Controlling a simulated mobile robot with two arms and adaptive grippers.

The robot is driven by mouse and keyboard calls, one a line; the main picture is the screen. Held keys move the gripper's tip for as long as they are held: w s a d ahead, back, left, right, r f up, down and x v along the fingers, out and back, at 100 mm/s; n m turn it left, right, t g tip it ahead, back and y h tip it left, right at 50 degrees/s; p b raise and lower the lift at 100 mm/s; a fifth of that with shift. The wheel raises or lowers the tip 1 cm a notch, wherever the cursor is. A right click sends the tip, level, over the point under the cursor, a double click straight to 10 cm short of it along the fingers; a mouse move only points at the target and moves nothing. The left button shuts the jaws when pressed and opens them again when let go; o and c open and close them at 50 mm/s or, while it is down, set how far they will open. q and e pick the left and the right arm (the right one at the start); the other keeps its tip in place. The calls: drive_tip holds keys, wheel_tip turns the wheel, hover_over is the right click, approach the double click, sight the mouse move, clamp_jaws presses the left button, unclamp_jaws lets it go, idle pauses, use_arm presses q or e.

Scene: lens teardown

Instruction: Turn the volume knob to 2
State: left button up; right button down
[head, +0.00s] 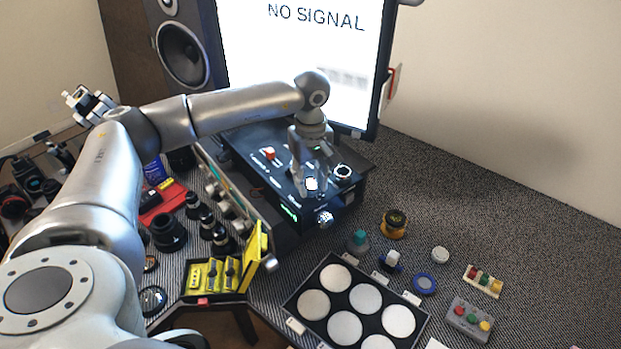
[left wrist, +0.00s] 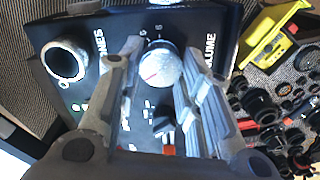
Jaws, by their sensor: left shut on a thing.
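A black control box (head: 262,180) with white lettering stands below the screen. Its silver volume knob (head: 312,184) sits on the top panel; in the left wrist view the knob (left wrist: 160,69) shows beside the word VOLUME, with a faint reddish mark on its top. My left gripper (head: 311,174) reaches down over the panel, its two fingers on either side of the knob and shut on it. Small scale digits show beside the knob, partly hidden by it and too small to read surely. My right gripper is in neither view.
A second round knob (head: 343,172) is on the panel, and another silver knob (head: 324,218) is on the box's front. A red switch (head: 269,154) stands on top. A yellow case (head: 222,275), lens parts and a tray of white discs (head: 345,328) lie in front.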

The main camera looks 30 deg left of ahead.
sight(310, 183)
use_arm(q)
drive_tip(key=o, duration=1)
drive_tip(key=shift+o, duration=0.2)
drive_tip(key=shift+r, duration=0.1)
wheel_tip(310, 183, up, 12)
